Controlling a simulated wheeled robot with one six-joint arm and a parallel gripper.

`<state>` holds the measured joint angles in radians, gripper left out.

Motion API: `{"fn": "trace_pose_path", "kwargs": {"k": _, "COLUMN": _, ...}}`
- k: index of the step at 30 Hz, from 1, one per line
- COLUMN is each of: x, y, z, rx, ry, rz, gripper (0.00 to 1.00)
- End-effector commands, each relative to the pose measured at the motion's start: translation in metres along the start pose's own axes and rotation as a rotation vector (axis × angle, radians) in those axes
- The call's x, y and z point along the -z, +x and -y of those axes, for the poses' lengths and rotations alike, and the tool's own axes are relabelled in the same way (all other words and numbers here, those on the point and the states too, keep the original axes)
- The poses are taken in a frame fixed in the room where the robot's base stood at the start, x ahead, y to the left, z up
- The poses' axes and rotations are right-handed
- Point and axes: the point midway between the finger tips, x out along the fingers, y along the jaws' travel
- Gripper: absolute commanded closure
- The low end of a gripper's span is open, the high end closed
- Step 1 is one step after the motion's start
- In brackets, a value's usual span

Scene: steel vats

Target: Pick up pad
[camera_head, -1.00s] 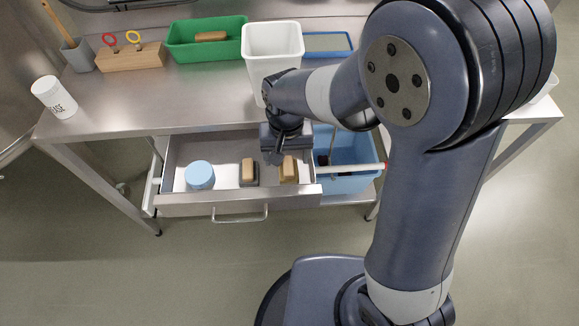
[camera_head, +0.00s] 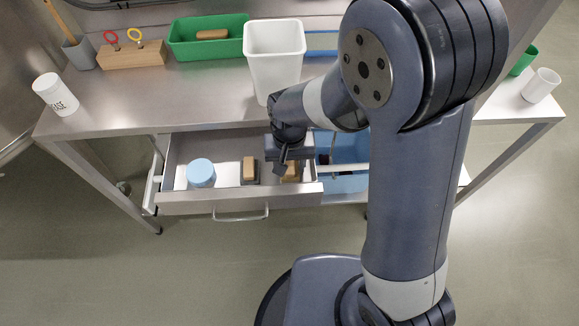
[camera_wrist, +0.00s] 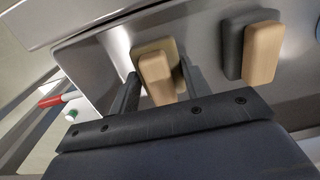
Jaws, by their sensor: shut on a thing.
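The pad (camera_head: 290,172), a tan block on a brownish base, is in the right part of the open drawer (camera_head: 215,200). In the wrist view the pad (camera_wrist: 160,80) lies between the two fingers of my gripper (camera_wrist: 161,85), which is shut on it. In the head view my gripper (camera_head: 282,163) partly hides it. A second pad (camera_head: 250,169), tan on a dark grey base, lies just to the left in the drawer. It shows at the upper right of the wrist view (camera_wrist: 262,52), apart from my fingers.
A light blue round container (camera_head: 201,173) is in the drawer's left part. A blue bin (camera_head: 345,184) is right of the drawer. On the steel counter above are a white bin (camera_head: 274,55), a green tray (camera_head: 180,40), a wooden block (camera_head: 130,56) and a white canister (camera_head: 54,94).

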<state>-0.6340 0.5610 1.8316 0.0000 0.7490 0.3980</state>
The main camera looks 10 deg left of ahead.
Motion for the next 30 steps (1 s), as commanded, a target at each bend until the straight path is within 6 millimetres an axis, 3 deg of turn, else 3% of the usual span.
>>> {"fn": "trace_pose_path", "kwargs": {"k": 5, "x": 0.000, "y": 0.000, "z": 0.000, "rx": 0.000, "ry": 0.000, "rz": 0.000, "gripper": 0.78}}
{"fn": "trace_pose_path", "kwargs": {"k": 14, "x": 0.001, "y": -0.007, "z": 0.000, "rx": 0.001, "ry": 0.000, "rz": -0.002, "gripper": 0.78}}
{"fn": "trace_pose_path", "kwargs": {"k": 24, "x": 0.001, "y": -0.070, "z": 0.000, "rx": 0.002, "ry": 0.000, "rz": -0.005, "gripper": 0.78}}
{"fn": "trace_pose_path", "kwargs": {"k": 30, "x": 0.001, "y": -0.096, "z": 0.000, "rx": 0.001, "ry": 0.000, "rz": -0.003, "gripper": 0.78}}
